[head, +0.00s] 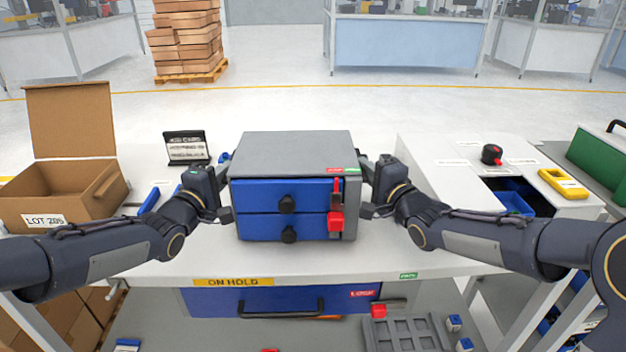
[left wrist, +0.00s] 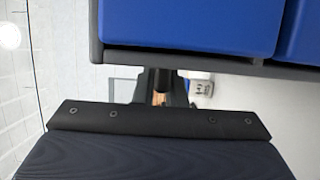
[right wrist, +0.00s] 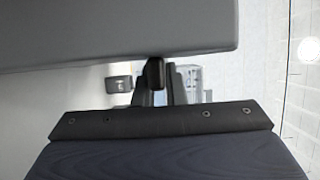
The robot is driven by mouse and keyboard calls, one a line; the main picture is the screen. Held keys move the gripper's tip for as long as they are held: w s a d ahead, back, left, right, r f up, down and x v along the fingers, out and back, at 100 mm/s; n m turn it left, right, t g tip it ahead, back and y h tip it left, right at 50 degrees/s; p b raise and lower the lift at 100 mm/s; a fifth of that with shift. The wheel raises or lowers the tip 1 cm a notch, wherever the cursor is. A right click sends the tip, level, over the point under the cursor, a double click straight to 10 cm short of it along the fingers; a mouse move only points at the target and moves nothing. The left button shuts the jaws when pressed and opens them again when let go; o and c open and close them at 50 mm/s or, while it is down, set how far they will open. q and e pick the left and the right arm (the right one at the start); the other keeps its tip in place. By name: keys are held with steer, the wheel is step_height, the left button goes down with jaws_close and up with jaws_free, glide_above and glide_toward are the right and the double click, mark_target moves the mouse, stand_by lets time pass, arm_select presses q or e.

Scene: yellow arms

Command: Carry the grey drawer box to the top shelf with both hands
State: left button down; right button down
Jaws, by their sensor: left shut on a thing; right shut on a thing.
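The grey drawer box (head: 292,153) has two blue drawer fronts with black knobs and a red latch on its right side. It is upright at the middle of the white table; whether its base touches the table I cannot tell. My left gripper (head: 222,180) is shut on its left side, and my right gripper (head: 368,184) is shut on its right side. The box also fills the top of the left wrist view (left wrist: 185,55) and the right wrist view (right wrist: 120,30). The fingertips are partly hidden. I cannot make out a top shelf.
An open cardboard box (head: 72,190) stands at the left. A black sign (head: 187,147) stands behind. A lower shelf holds a grey tray (head: 408,333).

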step_height(320, 180, up, 5)
steer(key=p, duration=0.5)
steer(key=shift+r, duration=0.15)
steer(key=shift+s, duration=0.1)
stand_by(1.1)
